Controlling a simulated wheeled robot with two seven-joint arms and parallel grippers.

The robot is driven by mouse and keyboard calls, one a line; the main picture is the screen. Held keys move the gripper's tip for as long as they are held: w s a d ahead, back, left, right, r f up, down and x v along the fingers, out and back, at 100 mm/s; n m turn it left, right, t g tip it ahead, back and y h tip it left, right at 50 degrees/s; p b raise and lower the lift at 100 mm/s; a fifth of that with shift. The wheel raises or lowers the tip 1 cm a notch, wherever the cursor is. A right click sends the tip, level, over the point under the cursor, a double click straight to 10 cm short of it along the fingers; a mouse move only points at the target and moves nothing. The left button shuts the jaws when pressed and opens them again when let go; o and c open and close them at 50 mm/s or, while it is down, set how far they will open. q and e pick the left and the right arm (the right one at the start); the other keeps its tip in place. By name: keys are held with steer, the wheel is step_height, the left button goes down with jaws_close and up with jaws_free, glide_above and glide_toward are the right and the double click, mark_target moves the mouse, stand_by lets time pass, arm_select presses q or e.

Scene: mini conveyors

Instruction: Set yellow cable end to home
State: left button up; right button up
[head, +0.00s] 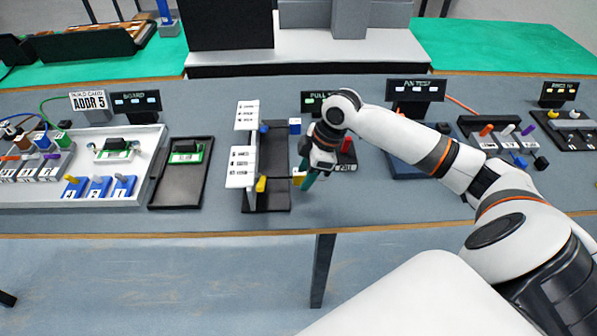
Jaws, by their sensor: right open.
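I cannot tell for sure which piece is the yellow cable end. A small yellow piece (261,185) stands at the front of the dark tray (275,205) in the middle of the table, beside the white label cards. Another yellow plug-like piece (553,114) lies in the tray at the far right. My right gripper (304,178) points down at the right edge of the middle tray, right of the nearer yellow piece and apart from it. It is open; a teal part and a pale yellowish part show at its tips, too small to identify. My left gripper is out of view.
Coloured plugs (508,129) stand at the right. The table front right of the middle tray is clear.

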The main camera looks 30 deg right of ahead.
mark_target(299, 173)
steer(key=w+d+r, duration=0.2)
steer(key=d+r, duration=0.3)
steer(key=x, duration=1.1)
steer(key=shift+w+a+f+p, duration=0.1)
steer(key=shift+w+a+p, duration=0.3)
steer(key=shift+c, duration=0.4)
jaws_close()
